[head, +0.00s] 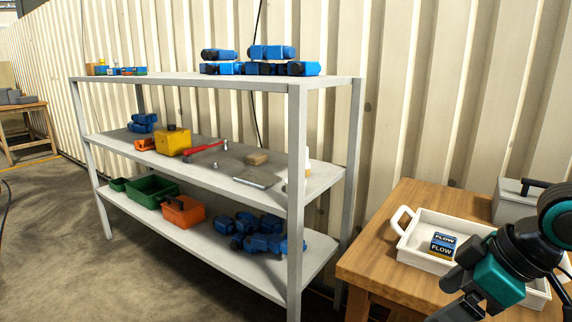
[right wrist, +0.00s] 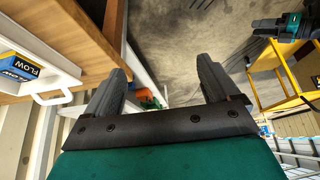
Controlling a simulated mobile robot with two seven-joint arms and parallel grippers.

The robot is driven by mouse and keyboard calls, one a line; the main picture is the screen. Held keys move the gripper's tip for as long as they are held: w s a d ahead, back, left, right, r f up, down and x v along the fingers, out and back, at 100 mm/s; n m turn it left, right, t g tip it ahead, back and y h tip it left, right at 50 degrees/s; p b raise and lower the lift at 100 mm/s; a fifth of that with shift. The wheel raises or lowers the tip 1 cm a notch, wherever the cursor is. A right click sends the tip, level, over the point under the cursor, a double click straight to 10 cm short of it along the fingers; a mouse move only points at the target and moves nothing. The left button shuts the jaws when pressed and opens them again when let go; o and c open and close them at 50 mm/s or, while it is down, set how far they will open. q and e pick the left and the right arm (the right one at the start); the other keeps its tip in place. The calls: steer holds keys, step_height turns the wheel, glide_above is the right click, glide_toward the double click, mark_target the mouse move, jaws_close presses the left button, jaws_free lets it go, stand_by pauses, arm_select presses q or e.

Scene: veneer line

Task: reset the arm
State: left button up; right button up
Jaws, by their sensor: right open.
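My right arm comes in at the right edge of the head view, its gripper (head: 462,298) low in front of the white tray and the wooden table. In the right wrist view the two dark fingers of this gripper (right wrist: 162,72) stand wide apart with nothing between them. A black and teal part that looks like my left gripper (right wrist: 282,27) shows at the top right of the right wrist view; its fingers are too unclear to read. It is outside the head view.
A white tray (head: 411,250) with a blue and yellow FLOW box (head: 442,245) sits on a wooden table (head: 385,270). A grey metal shelf (head: 297,150) holds blue parts, tools and bins. A yellow frame (right wrist: 262,85) stands in the right wrist view. Floor left of the shelf is clear.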

steer(key=w+a+f+m+t+y+p, duration=0.1)
steer(key=w+a+f+m+t, duration=0.15)
steer(key=f, duration=0.45)
steer(key=w+a+f+m+t+y+p, duration=0.1)
steer(key=w+a+f+t, duration=0.1)
steer(key=a+f, duration=0.35)
arm_select(q)
steer(key=shift+a+r+y+p, duration=0.2)
steer(key=shift+r+p, duration=0.15)
steer(key=shift+r, duration=0.25)
steer(key=shift+a+r+y+p, duration=0.1)
steer(key=shift+a+r+p, duration=0.1)
steer(key=shift+r+p, duration=0.25)
arm_select(e)
steer(key=s+f+m+t+h, duration=0.2)
steer(key=s+f+m+h, duration=0.1)
steer(key=s+f, duration=0.9)
steer(key=shift+a+f+h, duration=0.45)
steer(key=shift+f+h, duration=0.05)
steer(key=shift+f, duration=0.35)
arm_select(q)
steer(key=shift+s+d, duration=0.1)
arm_select(e)
steer(key=shift+t, duration=0.25)
